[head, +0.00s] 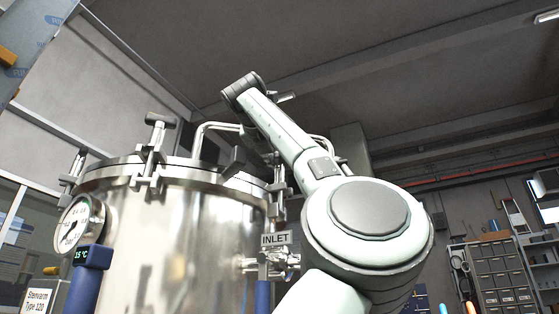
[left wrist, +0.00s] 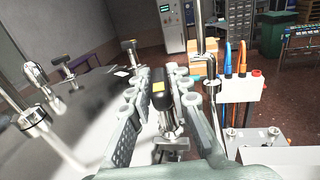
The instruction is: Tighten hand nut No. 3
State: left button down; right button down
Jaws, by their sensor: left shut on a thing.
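In the left wrist view my left gripper (left wrist: 163,88) is shut on a black-handled hand nut (left wrist: 160,98), with one finger on each side of it. The nut sits on a metal clamp at the lid edge of the steel vessel (head: 165,240). In the head view my left arm rises in front of the vessel's right side and hides most of the grip. Other hand nuts stand on the rim, one upright (head: 160,120) and one at the far left (head: 79,160). No numbers are readable on the nuts. My right gripper is not in view.
A round gauge (head: 80,224) and a blue display unit (head: 88,268) are on the vessel's left. A bent pipe (head: 208,128) rises from the lid. A holder with coloured tools (left wrist: 238,90) stands right of the gripper.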

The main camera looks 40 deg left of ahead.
pick_arm(q)
jog(key=c, duration=1.5)
grip_release()
jog(key=shift+o, duration=0.2)
jog(key=v, duration=1.2)
